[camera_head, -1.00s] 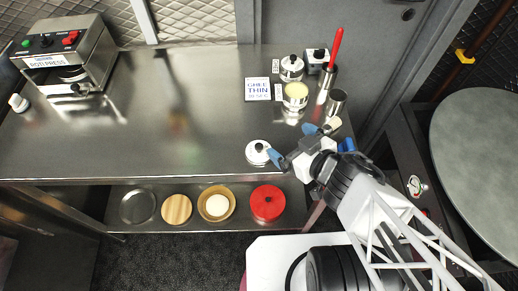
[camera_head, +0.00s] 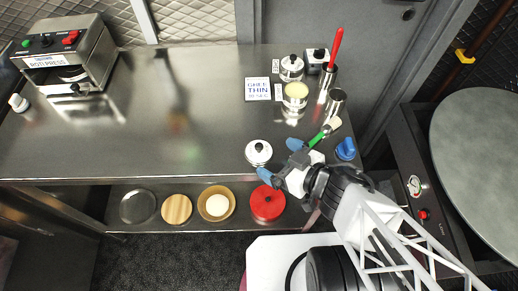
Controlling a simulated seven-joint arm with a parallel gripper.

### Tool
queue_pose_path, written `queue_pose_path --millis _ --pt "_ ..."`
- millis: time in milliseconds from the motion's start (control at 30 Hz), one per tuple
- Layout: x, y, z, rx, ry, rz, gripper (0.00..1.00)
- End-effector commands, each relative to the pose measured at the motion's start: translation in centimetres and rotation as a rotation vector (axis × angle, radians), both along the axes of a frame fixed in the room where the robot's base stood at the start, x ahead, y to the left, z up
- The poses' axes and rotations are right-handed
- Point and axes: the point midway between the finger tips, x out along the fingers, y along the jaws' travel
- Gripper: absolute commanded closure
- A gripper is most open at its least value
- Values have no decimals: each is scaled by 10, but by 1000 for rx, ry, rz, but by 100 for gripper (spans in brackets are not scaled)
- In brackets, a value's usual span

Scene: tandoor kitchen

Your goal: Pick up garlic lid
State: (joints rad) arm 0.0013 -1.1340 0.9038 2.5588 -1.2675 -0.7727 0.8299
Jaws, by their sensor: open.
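A round silver lid with a black knob (camera_head: 258,153) lies flat near the front edge of the steel counter; no label on it is readable. My gripper (camera_head: 279,160) has blue fingertips and is open. One fingertip is right of the lid and the other is below and right of it, near the counter's front edge. The lid is not held; whether a fingertip touches it I cannot tell. An uncovered jar with pale contents (camera_head: 295,95) stands farther back, near a lidded silver jar (camera_head: 291,67).
A green-handled brush (camera_head: 325,131), a blue object (camera_head: 346,148), a metal cup (camera_head: 335,101) and a cup with a red-handled tool (camera_head: 330,75) stand right. A sign (camera_head: 258,89) lies behind. The counter's left middle is clear. A red lidded pot (camera_head: 267,202) sits on the lower shelf.

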Motion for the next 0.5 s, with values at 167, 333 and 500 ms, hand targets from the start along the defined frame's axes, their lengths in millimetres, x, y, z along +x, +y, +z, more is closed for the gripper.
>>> queue_pose_path --millis 167,333,500 --pt "3 4 -1 2 1 2 0" --pt "7 7 -3 2 1 2 0" --pt "10 10 -4 2 0 2 0"
